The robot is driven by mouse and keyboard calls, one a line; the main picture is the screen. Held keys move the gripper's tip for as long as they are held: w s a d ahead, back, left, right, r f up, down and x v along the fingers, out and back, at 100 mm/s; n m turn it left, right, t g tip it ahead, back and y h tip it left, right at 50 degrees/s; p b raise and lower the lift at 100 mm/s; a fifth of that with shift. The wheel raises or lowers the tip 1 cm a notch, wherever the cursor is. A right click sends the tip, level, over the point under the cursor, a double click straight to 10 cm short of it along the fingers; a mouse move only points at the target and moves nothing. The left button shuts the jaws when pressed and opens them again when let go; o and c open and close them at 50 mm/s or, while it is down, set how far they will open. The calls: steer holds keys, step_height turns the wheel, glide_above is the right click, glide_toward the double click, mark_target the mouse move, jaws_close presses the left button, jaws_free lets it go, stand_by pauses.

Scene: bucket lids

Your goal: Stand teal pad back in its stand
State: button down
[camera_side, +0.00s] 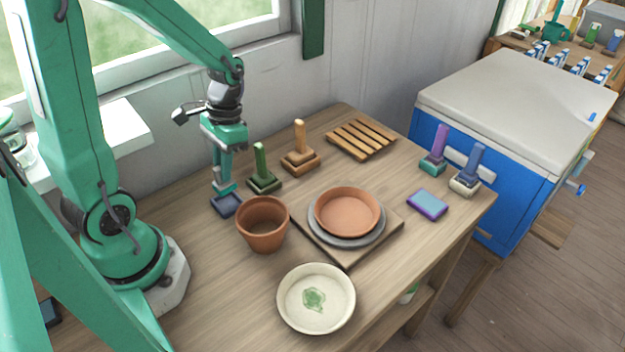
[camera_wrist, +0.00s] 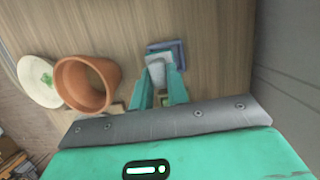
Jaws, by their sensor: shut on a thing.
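My gripper (camera_side: 223,183) points straight down at the left of the table, over a small dark blue stand (camera_side: 227,205). It is shut on the teal pad, which looks pale grey-teal between the fingertips in the wrist view (camera_wrist: 157,72). The fingers hide most of the pad. The pad is upright, with its lower end at the blue stand (camera_wrist: 178,50). I cannot tell whether it is fully seated in the stand.
A terracotta pot (camera_side: 262,226) stands close right of my gripper. A green block with a post (camera_side: 263,181) and a tan one (camera_side: 300,158) stand behind. A plate stack (camera_side: 347,212), cream bowl (camera_side: 316,299), slatted rack (camera_side: 361,139) and purple-edged pad (camera_side: 427,204) lie further right.

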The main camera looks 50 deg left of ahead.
steer(key=shift+f, duration=0.1)
stand_by(0.4)
steer(key=shift+f, duration=1.2)
steer(key=shift+f, duration=0.65)
stand_by(1.1)
steer(key=shift+r, duration=0.15)
steer(key=shift+r, duration=1.8)
steer(key=shift+r, duration=0.1)
